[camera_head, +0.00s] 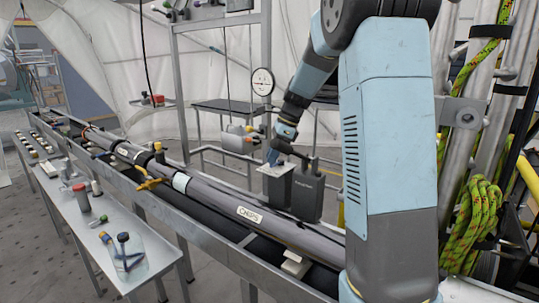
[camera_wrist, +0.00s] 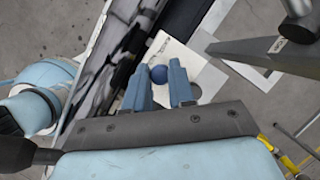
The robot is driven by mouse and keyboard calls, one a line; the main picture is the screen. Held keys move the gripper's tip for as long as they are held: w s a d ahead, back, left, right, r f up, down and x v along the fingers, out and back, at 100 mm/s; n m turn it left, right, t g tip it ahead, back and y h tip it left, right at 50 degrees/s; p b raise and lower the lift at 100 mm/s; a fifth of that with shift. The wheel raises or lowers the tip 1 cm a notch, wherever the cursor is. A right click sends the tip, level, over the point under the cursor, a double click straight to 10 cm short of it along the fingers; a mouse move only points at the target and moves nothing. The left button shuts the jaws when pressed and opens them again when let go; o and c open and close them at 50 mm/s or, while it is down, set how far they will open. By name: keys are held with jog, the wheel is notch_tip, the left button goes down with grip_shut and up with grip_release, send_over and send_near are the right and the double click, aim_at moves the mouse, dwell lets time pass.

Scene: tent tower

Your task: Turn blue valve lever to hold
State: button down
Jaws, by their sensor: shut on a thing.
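The blue valve lever shows only as a round dark blue knob (camera_wrist: 158,74) in the wrist view. My gripper (camera_wrist: 158,66) has its two pale blue fingers on either side of this knob and is shut on it. The rest of the lever is hidden or too small to tell. Below the knob is a light plate (camera_wrist: 180,58) with a round hole. In the head view my gripper (camera_head: 273,155) reaches down just above a light-topped grey box (camera_head: 276,186), and the lever cannot be made out there.
A dark upright box (camera_head: 308,196) stands close on the right. A grey bar (camera_wrist: 270,52) crosses near the gripper. A side tray (camera_head: 90,220) holds cups and tools.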

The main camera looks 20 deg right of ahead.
jog(key=shift+s+d+n, duration=0.1)
jog(key=shift+d+n, duration=0.05)
jog(key=shift+n, duration=0.15)
jog(key=c, duration=1)
grip_release()
jog(key=v, duration=1.3)
jog(key=shift+w+d+r, duration=0.15)
jog(key=shift+w+r, duration=0.05)
jog(key=shift+r, duration=0.1)
